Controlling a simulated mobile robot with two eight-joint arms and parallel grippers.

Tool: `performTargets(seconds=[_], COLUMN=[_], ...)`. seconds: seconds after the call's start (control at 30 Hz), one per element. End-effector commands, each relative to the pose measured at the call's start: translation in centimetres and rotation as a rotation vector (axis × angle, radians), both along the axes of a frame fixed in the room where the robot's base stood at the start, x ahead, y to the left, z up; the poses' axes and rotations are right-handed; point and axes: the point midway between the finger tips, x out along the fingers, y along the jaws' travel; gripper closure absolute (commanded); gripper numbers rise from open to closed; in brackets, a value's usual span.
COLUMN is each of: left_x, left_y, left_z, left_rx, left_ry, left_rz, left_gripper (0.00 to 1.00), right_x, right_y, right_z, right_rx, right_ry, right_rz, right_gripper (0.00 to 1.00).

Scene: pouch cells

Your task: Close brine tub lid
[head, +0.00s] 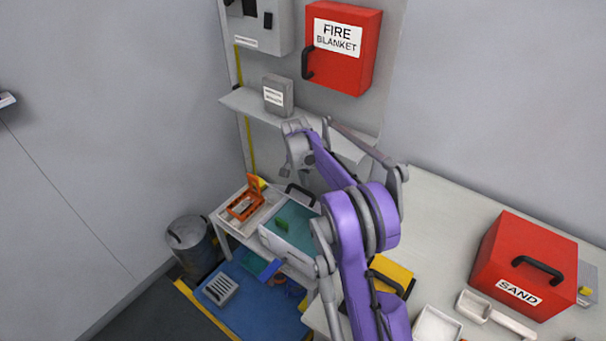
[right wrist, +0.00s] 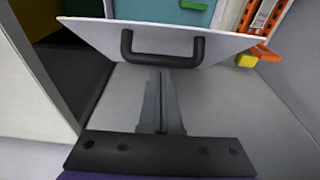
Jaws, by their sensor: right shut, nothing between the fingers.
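The brine tub (head: 275,241) is a pale box with a teal inside and a green piece in it, on the bench by the wall corner. Its lid (right wrist: 85,35) stands open and tilted; the black lid handle (right wrist: 163,50) faces the right wrist camera. The handle also shows behind the tub in the head view (head: 299,190). My right gripper (right wrist: 158,73) is shut and empty, its fingertips close to the handle on the lid's outer side. Whether they touch it, I cannot tell. In the head view my purple right arm hides part of the tub. My left gripper is not in view.
An orange open case (head: 243,207) stands left of the tub. A shelf (head: 246,108) with a grey box (head: 278,95) hangs above. A red sand box (head: 525,265) and a yellow item (head: 391,272) are on the right bench. A bin (head: 188,238) stands on the floor.

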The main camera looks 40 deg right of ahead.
Motion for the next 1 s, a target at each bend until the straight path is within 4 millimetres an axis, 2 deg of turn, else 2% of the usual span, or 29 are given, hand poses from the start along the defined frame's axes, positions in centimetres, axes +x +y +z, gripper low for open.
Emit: performTargets(seconds=[0.47,1.0], left_x=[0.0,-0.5], left_y=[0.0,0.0], left_z=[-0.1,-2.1], left_rx=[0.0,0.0], left_ry=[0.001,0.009], left_rz=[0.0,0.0], left_gripper=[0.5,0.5], right_x=[0.0,-0.6], right_y=[0.1,2.1], right_z=[-0.4,-1.7], right_rx=[-0.004,-0.096], right_ry=[-0.001,-0.027], right_rz=[0.001,0.003], right_gripper=[1.0,1.0])
